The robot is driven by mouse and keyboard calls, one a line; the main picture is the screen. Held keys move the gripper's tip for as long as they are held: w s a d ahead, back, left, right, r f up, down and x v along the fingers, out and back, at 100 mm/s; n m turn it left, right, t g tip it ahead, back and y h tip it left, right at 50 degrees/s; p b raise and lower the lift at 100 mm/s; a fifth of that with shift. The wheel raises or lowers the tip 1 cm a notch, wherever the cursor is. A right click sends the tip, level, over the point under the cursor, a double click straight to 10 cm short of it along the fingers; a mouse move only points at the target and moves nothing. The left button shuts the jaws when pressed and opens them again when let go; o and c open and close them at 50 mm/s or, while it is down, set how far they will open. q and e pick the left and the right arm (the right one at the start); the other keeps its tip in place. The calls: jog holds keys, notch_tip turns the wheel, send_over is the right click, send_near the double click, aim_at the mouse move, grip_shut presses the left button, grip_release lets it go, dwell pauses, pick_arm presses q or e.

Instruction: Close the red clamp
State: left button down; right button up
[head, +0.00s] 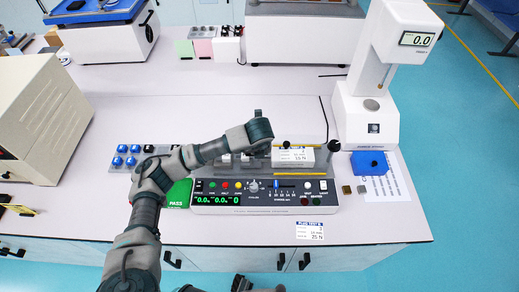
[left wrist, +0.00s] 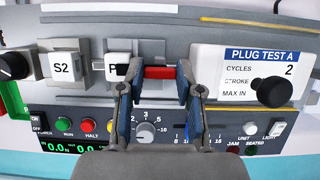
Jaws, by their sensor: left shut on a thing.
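The red clamp (left wrist: 161,72) shows as a short red bar on the grey face of the tester, just right of a white block marked P. My left gripper (left wrist: 156,76) has its two blue-padded fingers on either side of the red bar and is shut on it. The left finger partly covers the block's label and the bar's left end. In the head view my left arm reaches over the tester (head: 265,198), and its hand hides the clamp.
A white block labelled PLUG TEST A (left wrist: 245,68) with a black knob (left wrist: 271,91) stands right of the clamp. A white block marked S2 (left wrist: 66,67) is to the left. Buttons and a dial (left wrist: 146,130) lie below. A white test stand (head: 370,115) rises at right.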

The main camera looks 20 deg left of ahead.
pick_arm(q)
jog(key=c, duration=0.8)
grip_release()
jog(key=shift+s+d+f, duration=0.1)
jog(key=shift+s+f, duration=0.05)
jog(key=shift+s, duration=0.05)
jog(key=shift+o, duration=0.2)
jog(key=shift+w, duration=0.1)
jog(key=shift+r, duration=0.35)
jog(key=v, duration=1.1)
jog(key=shift+s, duration=0.25)
jog(key=shift+d+r, duration=0.1)
